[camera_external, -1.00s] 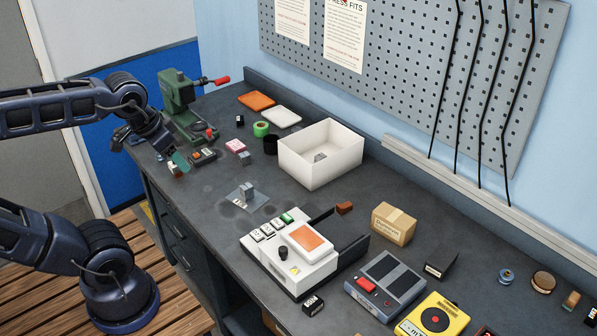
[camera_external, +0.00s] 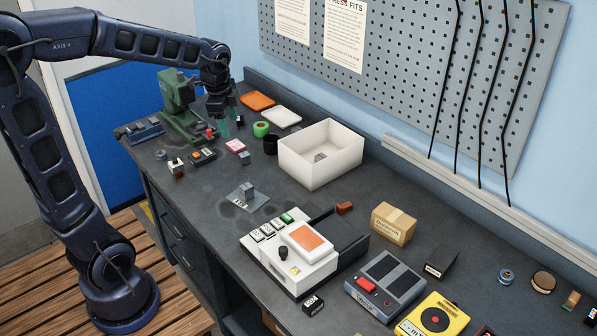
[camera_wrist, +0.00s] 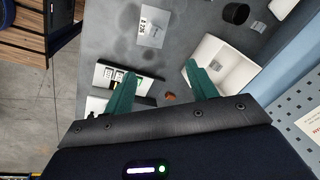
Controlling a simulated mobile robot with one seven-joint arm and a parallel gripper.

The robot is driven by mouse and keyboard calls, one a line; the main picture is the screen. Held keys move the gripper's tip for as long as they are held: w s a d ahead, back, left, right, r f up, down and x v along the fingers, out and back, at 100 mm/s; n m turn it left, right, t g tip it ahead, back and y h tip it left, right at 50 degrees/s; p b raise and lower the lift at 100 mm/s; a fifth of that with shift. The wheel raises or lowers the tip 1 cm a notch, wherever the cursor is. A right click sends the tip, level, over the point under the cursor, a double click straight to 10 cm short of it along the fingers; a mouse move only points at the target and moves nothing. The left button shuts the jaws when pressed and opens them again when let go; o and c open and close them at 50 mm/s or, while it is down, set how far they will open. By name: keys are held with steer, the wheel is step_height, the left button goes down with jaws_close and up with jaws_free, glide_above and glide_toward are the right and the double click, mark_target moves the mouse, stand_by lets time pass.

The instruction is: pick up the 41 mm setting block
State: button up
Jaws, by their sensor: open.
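A small grey block (camera_external: 247,190) stands on a grey plate (camera_external: 240,204) at the middle of the bench. I cannot tell which is the 41 mm setting block. My gripper (camera_external: 223,128) hangs over the back left of the bench. In the wrist view its teal fingers (camera_wrist: 160,69) are apart with nothing between them.
A white open bin (camera_external: 305,168) stands right of the middle with a grey piece inside. A green press (camera_external: 178,105) is close to my gripper. A white machine with an orange panel (camera_external: 305,238) stands in front. Bench around the grey plate is clear.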

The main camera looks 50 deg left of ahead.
steer(key=w+a+f+m+g, duration=0.1)
steer(key=w+a+f+m, duration=0.4)
steer(key=w+a+f, duration=0.25)
steer(key=m+g, duration=0.1)
steer(key=m, duration=0.3)
glide_toward(244, 154)
steer(key=shift+w+f+h, duration=0.1)
steer(key=shift+f+h, duration=0.1)
steer(key=shift+h, duration=0.1)
step_height(244, 154, down, 5)
steer(key=shift+r, duration=0.1)
steer(key=shift+a+f, duration=0.2)
steer(key=shift+f, duration=2.5)
jaws_close()
